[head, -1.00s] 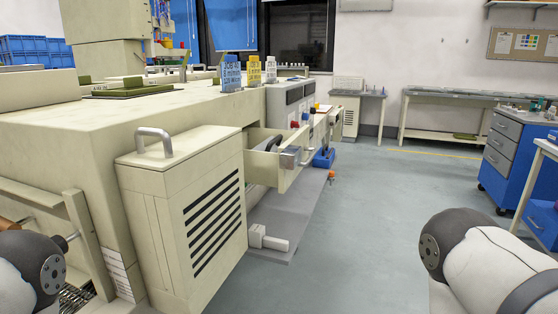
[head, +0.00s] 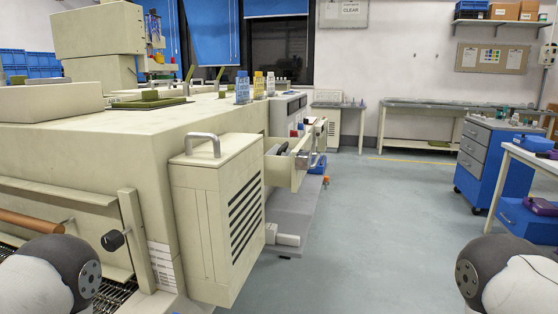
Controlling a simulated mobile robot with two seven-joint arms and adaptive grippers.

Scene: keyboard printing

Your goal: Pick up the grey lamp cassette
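I cannot pick out a grey lamp cassette with certainty. An open cream drawer (head: 309,158) sticks out of the long machine's side, past the vented housing. A dark grey item (head: 283,149) lies in it, small and partly hidden, and I cannot tell whether it is the cassette. Neither gripper is in view. Only rounded parts of my arms show at the lower left and lower right corners, well short of the drawer.
The cream vented housing (head: 218,215) with a grey handle (head: 202,143) stands between me and the drawer. A grey low platform (head: 297,208) lies below the drawer. A blue cart (head: 482,165) stands at the right. The floor (head: 370,230) between cart and machine is clear.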

